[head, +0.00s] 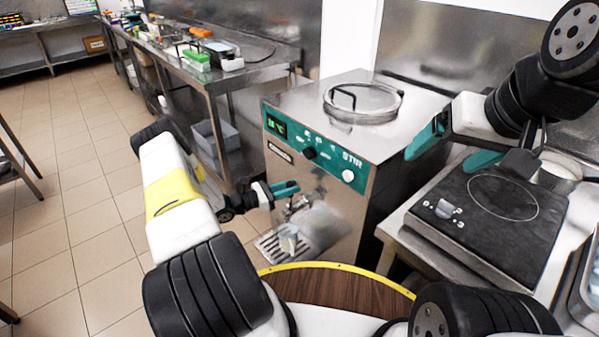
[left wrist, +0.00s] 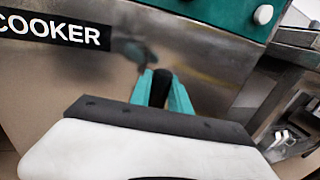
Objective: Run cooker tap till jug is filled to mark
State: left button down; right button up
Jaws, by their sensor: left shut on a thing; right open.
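The cooker (head: 315,215) is a steel box with a teal control panel; its COOKER label shows in the left wrist view (left wrist: 50,29). Its tap (head: 299,204) is low on the front. My left gripper (head: 290,189) is at the tap, its teal fingers shut on the black tap handle (left wrist: 160,88). A small pale jug (head: 289,240) stands below the tap on a slatted drip tray (head: 268,250). Its mark and fill level are too small to tell. My right gripper (head: 442,160) is open and empty, right of the cooker above the hob.
A round clear lid (head: 362,100) covers the cooker top. A black induction hob (head: 485,225) sits on the counter at right, with a metal pot (head: 560,172) behind it. A steel bench (head: 230,80) with several items stands at back left. The tiled floor at left is clear.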

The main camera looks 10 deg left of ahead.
dwell(0.4)
pick_arm(q)
jog(key=shift+s+a+f+m+t+h, duration=0.15)
jog(key=shift+s+a+m+t+h, duration=0.25)
jog(key=shift+s+a+t+h, duration=0.7)
jog(key=shift+w+d, duration=0.1)
jog(key=shift+d, duration=0.1)
jog(key=c, duration=1.2)
grip_release()
jog(key=v, duration=0.7)
jog(key=shift+s+a, duration=0.2)
jog(key=shift+a, duration=0.15)
